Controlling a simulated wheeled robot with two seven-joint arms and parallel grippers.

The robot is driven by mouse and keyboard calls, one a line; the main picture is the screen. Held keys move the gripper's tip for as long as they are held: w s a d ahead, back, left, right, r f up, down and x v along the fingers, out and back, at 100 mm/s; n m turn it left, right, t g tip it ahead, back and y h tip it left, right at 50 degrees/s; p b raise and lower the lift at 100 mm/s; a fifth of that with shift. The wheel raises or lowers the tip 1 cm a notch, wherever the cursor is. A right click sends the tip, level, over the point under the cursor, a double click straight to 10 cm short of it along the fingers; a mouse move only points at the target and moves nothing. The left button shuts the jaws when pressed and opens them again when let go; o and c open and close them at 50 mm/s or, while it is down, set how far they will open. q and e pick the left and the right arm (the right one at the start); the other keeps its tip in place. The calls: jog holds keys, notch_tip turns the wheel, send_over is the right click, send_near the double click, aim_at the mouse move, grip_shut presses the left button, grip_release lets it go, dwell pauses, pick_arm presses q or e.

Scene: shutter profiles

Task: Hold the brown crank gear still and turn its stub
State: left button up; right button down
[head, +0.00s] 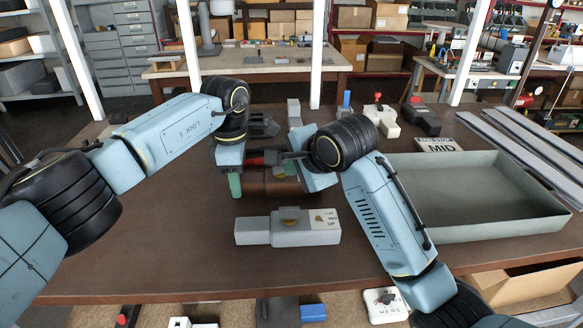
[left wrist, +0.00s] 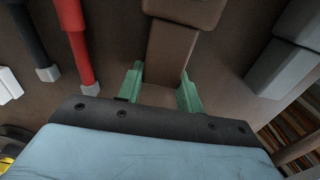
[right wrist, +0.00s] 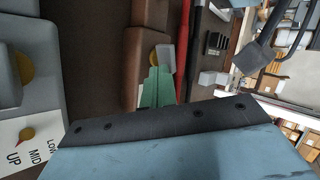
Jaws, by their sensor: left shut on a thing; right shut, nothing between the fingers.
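The brown crank gear (head: 268,183) lies on the table, partly behind my right wrist in the head view. In the left wrist view, my left gripper (left wrist: 160,85) is shut around the narrower end of the brown crank gear (left wrist: 172,48), one green finger on each side. In the right wrist view, a grey stub (right wrist: 165,53) and a yellow disc (right wrist: 139,68) show at the end of the brown gear (right wrist: 147,42). My right gripper (right wrist: 157,75) is shut and empty, its green fingertips in front of the stub. I cannot tell whether they touch it.
A grey crank gear (head: 255,231) with a label reading UP, MID, LOW lies in front. A red-handled tool (left wrist: 82,45) and a black one (left wrist: 33,42) lie close by. A "MID" sign (head: 437,148), an empty tray (head: 558,224) and long grey profiles (head: 525,135) are at right.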

jog(key=shift+w+d+n+g+y, duration=0.2)
jog(key=shift+n+g+y, duration=0.1)
jog(key=shift+n+y, duration=0.3)
jog(key=n, duration=0.1)
jog(key=n+g+y, duration=0.1)
jog(key=n, duration=0.1)
jog(key=shift+w+d+g+y, duration=0.25)
jog(key=shift+w+g+y, duration=0.05)
jog(key=shift+w, duration=0.1)
jog(key=shift+w+d+n+g+y, duration=0.1)
jog(key=shift+w+n+g+y, duration=0.2)
jog(key=shift+n+g, duration=0.35)
jog(key=shift+w+n+g+y, duration=0.15)
jog(key=shift+n+g+y, duration=0.25)
jog(key=shift+n, duration=0.55)
jog(key=shift+w+n+g, duration=0.2)
jog(key=shift+n+g, duration=0.35)
jog(key=shift+n, duration=0.15)
jog(key=shift+w+y, duration=0.1)
jog(key=shift+y, duration=0.2)
jog(key=shift+w, duration=0.45)
jog(key=shift+s+a, duration=0.15)
jog(key=shift+a, duration=0.1)
dwell(1.1)
